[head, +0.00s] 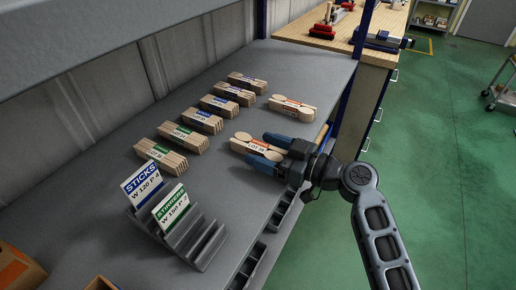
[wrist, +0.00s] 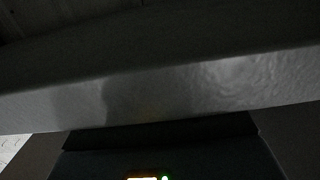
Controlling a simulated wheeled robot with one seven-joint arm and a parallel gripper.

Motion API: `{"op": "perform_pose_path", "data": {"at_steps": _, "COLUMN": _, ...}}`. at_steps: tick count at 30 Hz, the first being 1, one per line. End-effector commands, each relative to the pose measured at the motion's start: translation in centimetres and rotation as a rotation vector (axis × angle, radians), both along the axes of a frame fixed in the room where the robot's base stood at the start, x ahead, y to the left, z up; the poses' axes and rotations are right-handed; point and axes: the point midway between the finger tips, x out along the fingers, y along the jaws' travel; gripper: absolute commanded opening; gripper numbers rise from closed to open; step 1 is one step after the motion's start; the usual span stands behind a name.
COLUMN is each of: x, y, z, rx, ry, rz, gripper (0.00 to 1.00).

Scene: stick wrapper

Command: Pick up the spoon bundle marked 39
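A wooden spoon bundle (head: 240,146) with an orange band lies on the grey shelf in the head view. Its small white label seems to read 39. My gripper (head: 258,148) reaches in from the right with its two blue fingers spread apart. One finger is on the far side of this bundle and one on the near side, hiding its right end. I cannot tell whether either finger touches it. A second spoon bundle (head: 292,107) with an orange band lies farther back; its number is too small to read. The wrist view shows no bundle.
A row of stick bundles (head: 203,121) lies left of the spoons. A rack with a blue STICKS card (head: 141,184) and a green STIRRERS card (head: 171,208) stands in front. A blue post (head: 361,32) rises at the shelf's back right. A grey edge (wrist: 170,90) fills the wrist view.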

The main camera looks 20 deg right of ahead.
Motion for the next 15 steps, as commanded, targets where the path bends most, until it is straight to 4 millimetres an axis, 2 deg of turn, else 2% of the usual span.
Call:
{"op": "perform_pose_path", "data": {"at_steps": 2, "x": -0.02, "y": -0.01, "z": 0.0, "rx": 0.0, "ry": 0.0, "rz": 0.0, "gripper": 0.68}}
{"op": "perform_pose_path", "data": {"at_steps": 15, "x": -0.04, "y": -0.03, "z": 0.01, "rx": 0.0, "ry": 0.0, "rz": 0.0, "gripper": 0.26}}
